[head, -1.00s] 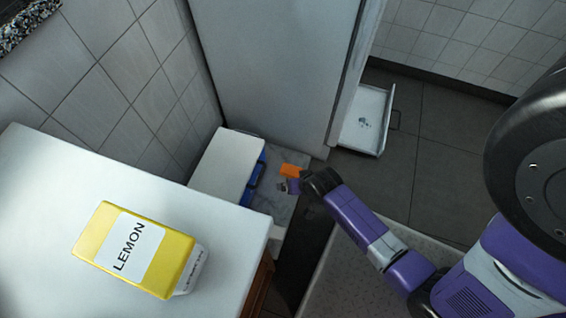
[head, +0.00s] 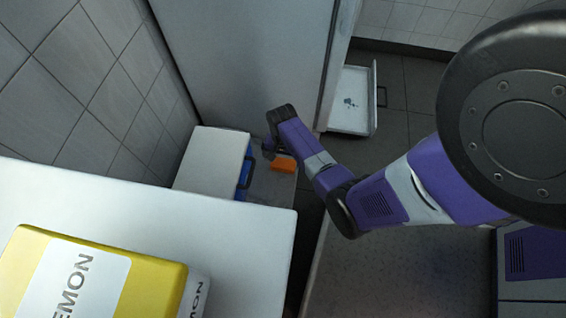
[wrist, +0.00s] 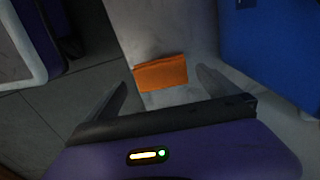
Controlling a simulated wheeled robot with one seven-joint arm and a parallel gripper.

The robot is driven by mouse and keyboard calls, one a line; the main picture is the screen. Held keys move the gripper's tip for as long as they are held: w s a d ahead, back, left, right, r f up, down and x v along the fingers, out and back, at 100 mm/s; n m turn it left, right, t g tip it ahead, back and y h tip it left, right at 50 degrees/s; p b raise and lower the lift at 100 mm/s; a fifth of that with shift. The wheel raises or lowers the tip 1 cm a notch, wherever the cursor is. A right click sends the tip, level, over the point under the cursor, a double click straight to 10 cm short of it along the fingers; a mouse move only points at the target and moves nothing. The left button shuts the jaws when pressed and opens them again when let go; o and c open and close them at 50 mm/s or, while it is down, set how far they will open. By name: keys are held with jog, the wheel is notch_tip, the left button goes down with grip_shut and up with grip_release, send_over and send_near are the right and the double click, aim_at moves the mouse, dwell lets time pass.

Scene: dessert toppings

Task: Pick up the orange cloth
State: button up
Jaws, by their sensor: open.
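The orange cloth (head: 284,165) lies on a low grey marbled surface beside the white counter, small and roughly rectangular. In the wrist view the cloth (wrist: 161,74) lies flat just beyond and between my two fingertips, with one corner slightly raised. My gripper (wrist: 160,82) is open, with a finger to each side of the cloth and nothing held. In the head view my gripper (head: 268,150) is at the far-left side of the cloth, partly hidden by my wrist.
A white counter (head: 235,235) with a yellow lemon carton (head: 150,285) is in front. A white box-like unit (head: 210,160) and a blue thing (wrist: 270,45) stand close beside the cloth. An open white drawer (head: 350,110) is to the right.

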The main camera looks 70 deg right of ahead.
aim_at(283, 166)
notch_tip(283, 166, down, 4)
jog(key=b, duration=0.2)
jog(key=shift+f+b, duration=0.25)
jog(key=shift+b, duration=0.05)
jog(key=shift+c, duration=0.4)
jog(key=c, duration=1.1)
jog(key=shift+r, duration=0.1)
notch_tip(283, 166, up, 20)
jog(key=p, duration=0.9)
jog(key=shift+p, duration=0.4)
